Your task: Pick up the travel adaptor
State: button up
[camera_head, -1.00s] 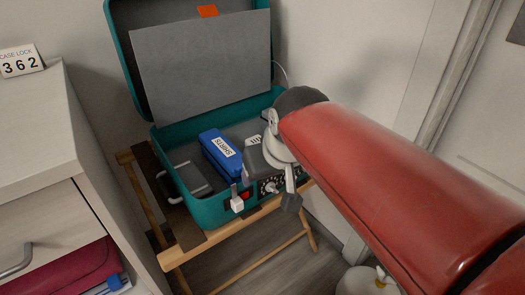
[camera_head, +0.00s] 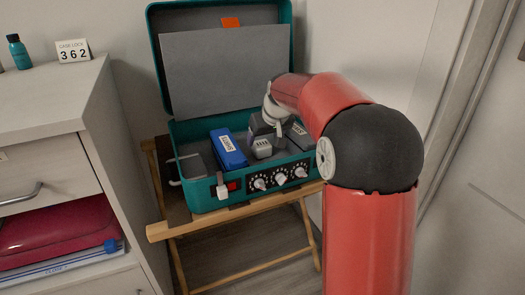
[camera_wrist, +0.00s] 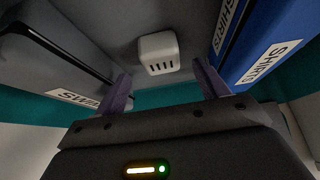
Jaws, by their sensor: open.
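The travel adaptor (camera_head: 262,148) is a small pale grey block with dark slots, lying on the floor of the open teal suitcase (camera_head: 206,198), right of a blue box. It also shows in the wrist view (camera_wrist: 158,52), ahead of and between my fingers. My gripper (camera_wrist: 163,82) is open, with a purple finger on each side and nothing between the tips. In the head view my arm reaches in from the right, and its end is over the suitcase behind the adaptor. My fingertips are hidden there.
The blue box labelled SHIRTS (camera_head: 228,149) stands close left of the adaptor. A grey labelled box (camera_head: 300,136) is on its right. The suitcase front has knobs (camera_head: 281,178) and rests on a wooden stand (camera_head: 175,229). The raised lid (camera_head: 222,68) stands behind.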

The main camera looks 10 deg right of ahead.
aim_at(262, 144)
jog(key=x, duration=0.5)
jog(key=shift+s, duration=0.1)
jog(key=c, duration=1.1)
jog(key=shift+r, duration=0.15)
